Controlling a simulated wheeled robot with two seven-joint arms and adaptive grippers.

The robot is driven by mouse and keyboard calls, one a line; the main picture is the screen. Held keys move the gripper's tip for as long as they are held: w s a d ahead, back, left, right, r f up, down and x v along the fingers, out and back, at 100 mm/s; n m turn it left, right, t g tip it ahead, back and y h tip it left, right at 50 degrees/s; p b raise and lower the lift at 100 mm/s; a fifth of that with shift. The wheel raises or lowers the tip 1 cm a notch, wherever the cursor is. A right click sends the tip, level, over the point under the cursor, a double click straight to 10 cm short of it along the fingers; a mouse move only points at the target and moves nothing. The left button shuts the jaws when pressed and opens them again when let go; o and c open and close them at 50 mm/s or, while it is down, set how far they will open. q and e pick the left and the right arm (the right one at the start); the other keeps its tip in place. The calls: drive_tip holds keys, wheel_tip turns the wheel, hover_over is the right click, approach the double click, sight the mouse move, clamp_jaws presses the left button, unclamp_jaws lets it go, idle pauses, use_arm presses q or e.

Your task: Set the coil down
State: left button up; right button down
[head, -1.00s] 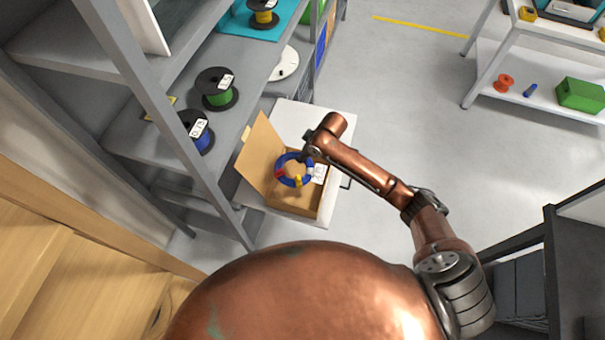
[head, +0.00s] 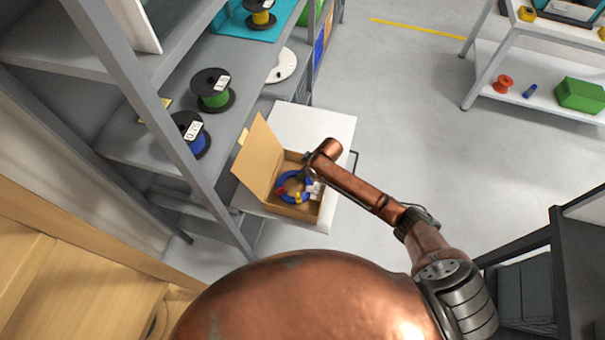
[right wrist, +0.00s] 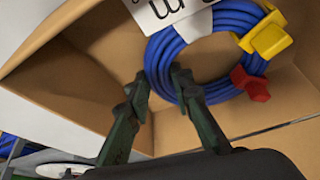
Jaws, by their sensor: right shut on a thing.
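A blue coil of cable (head: 283,182) with red and yellow clips and a white label is inside an open cardboard box (head: 259,163). In the right wrist view the coil (right wrist: 160,58) lies against the brown box inside, its label at the top edge. My right gripper (right wrist: 160,84) is shut on the near left part of the ring. In the head view my right arm reaches down over the box, and the fingers (head: 303,177) are small and partly hidden by the wrist. Whether the coil touches the box floor is hard to tell. My left gripper is not in view.
The box stands on a white surface (head: 312,124) beside the grey shelf rack. The rack holds a green reel (head: 213,90), a blue reel (head: 196,142) and a white disc (head: 281,66). A rack post (head: 165,125) stands left of the box. Open floor lies to the right.

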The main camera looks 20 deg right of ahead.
drive_tip(key=shift+f, duration=0.1)
drive_tip(key=c, duration=1.7)
unclamp_jaws()
drive_tip(key=p+v, duration=0.3)
drive_tip(key=v, duration=0.9)
